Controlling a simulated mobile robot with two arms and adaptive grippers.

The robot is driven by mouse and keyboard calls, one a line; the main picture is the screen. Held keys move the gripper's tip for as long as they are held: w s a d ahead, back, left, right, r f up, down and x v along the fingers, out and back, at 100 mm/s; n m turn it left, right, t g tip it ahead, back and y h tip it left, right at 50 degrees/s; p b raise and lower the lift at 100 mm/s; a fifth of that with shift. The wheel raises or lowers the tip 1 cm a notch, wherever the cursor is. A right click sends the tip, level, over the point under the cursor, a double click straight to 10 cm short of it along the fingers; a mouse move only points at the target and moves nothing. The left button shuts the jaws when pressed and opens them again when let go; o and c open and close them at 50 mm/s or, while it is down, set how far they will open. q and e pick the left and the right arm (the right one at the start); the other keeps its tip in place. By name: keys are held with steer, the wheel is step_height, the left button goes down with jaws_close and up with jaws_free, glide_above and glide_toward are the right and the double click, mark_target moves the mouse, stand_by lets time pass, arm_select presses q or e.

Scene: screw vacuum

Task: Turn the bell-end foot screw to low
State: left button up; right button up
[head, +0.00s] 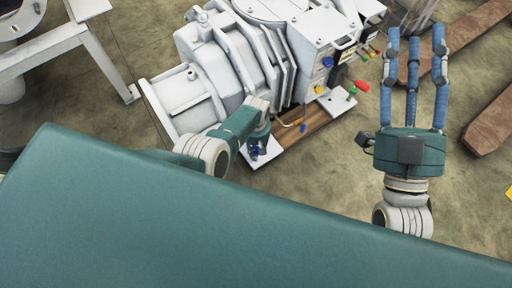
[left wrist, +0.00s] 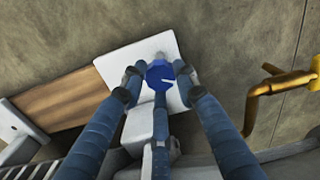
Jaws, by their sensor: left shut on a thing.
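The screw vacuum pump (head: 215,70) is a large pale grey machine in the head view. The foot screw (left wrist: 160,75) has a blue faceted head with a white mark pointing right in the left wrist view. It stands over a white foot plate (left wrist: 152,48). My left gripper (left wrist: 160,78) is shut on the blue head, with fingertips on both sides and a third finger below. In the head view my left gripper (head: 257,150) is low at the pump's near corner and hides most of the screw. My right gripper (head: 413,50) is open and empty, away from the pump.
A wooden board (head: 305,125) lies under the pump's side. Another white foot plate (head: 335,100) has red and green knobs nearby. A brass pipe (left wrist: 262,95) is right of my left gripper. Brown beams (head: 490,125) lie at the right; floor between is clear.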

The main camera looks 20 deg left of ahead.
arm_select(q)
steer(key=shift+n, duration=0.4)
steer(key=o, duration=1.2)
steer(key=shift+c, duration=0.2)
